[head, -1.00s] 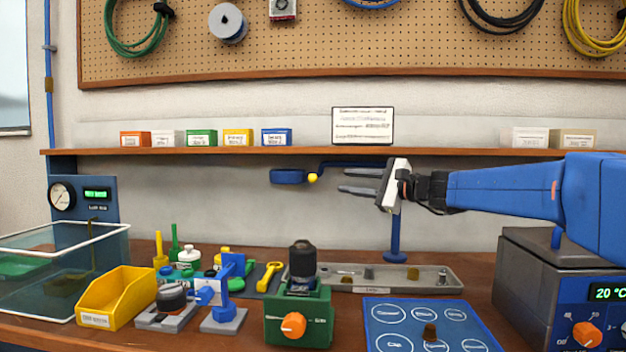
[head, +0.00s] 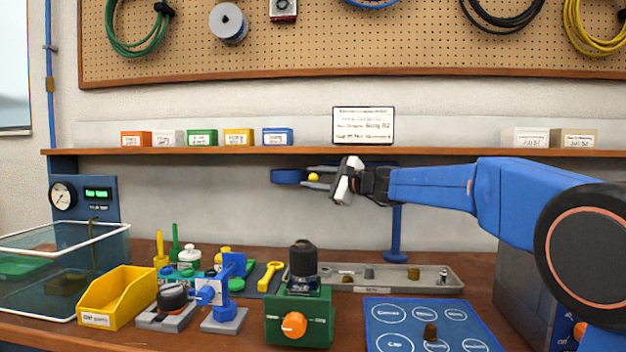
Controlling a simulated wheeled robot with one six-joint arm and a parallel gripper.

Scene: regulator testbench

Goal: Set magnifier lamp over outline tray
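The magnifier lamp has a blue post (head: 397,229) on a round base behind the grey parts tray. Its blue round head (head: 286,176) hangs left of the post under the shelf, and a yellow knob (head: 313,177) sits beside the head. My gripper (head: 312,177) is open, pointing left, with one finger above and one below the knob in the picture; I cannot tell if they touch it. My gripper hides much of the lamp's arm. The blue outline tray (head: 388,327) with white outlines lies at the front right of the bench, with a small brown fitting (head: 430,331) on it.
A grey parts tray (head: 450,283) with small fittings lies behind the outline tray. A green regulator block (head: 298,318), small fixtures and a yellow bin (head: 117,297) stand to the left. The shelf (head: 330,153) runs just above my gripper.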

